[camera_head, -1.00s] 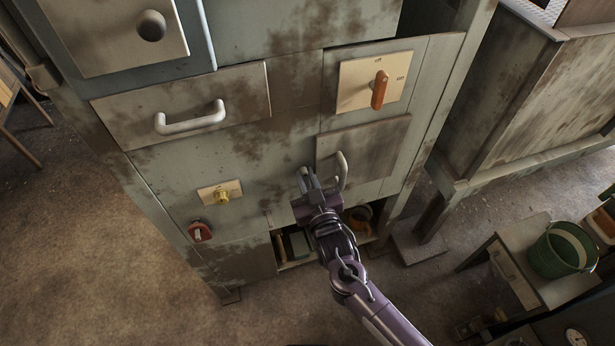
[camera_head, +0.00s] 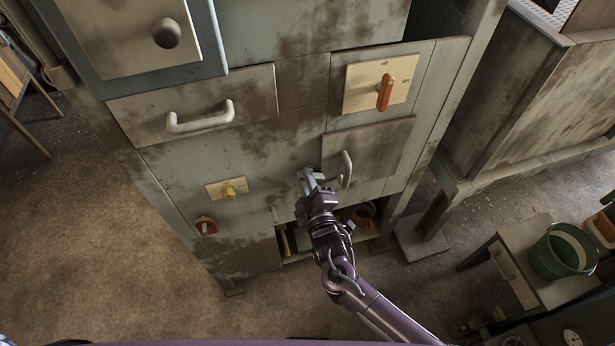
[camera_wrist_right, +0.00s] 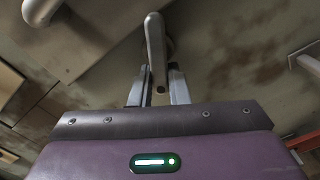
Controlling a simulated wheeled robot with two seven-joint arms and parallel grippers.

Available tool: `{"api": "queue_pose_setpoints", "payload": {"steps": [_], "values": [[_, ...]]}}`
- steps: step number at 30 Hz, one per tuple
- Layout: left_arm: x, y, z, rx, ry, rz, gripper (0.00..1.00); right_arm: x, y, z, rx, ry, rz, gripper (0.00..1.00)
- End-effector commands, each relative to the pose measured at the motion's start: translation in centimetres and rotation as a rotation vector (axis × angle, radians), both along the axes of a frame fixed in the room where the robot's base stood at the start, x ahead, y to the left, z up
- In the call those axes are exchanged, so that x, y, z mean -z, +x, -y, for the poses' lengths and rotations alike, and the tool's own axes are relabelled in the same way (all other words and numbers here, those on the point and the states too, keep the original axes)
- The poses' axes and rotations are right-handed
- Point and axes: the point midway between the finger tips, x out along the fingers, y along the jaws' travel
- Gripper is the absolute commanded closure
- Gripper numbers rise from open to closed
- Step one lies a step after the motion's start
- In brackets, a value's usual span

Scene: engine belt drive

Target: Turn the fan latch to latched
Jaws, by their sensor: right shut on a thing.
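A grey metal lever, which I take to be the fan latch, shows in the right wrist view (camera_wrist_right: 154,45). It stands out from the cabinet front, with its free end between my two fingers. My right gripper (camera_wrist_right: 158,85) is shut on this lever. In the head view my right gripper (camera_head: 309,180) is at the cabinet front, just left of a small door's handle, and mostly hides the lever. I cannot read any latch marking or tell which setting the lever is in. My left gripper is not in view.
Nearby on the cabinet are a small door handle (camera_head: 346,168), an orange switch (camera_head: 385,92), a yellow knob (camera_head: 229,189), a red knob (camera_head: 206,225) and a drawer handle (camera_head: 200,118). An open shelf (camera_head: 300,258) lies below. A green bucket (camera_head: 563,252) stands at right.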

Motion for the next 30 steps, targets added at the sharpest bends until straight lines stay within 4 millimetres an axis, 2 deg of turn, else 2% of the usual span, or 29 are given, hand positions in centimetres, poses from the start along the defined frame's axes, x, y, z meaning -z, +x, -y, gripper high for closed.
{"api": "queue_pose_setpoints", "payload": {"steps": [15,30], "values": [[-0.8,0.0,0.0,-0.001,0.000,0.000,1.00,0.9,-0.1,-0.2,-0.001,-0.395,0.125,1.00],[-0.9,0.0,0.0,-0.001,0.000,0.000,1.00,1.3,-0.2,-0.2,-0.001,-0.519,0.164,1.00]]}}
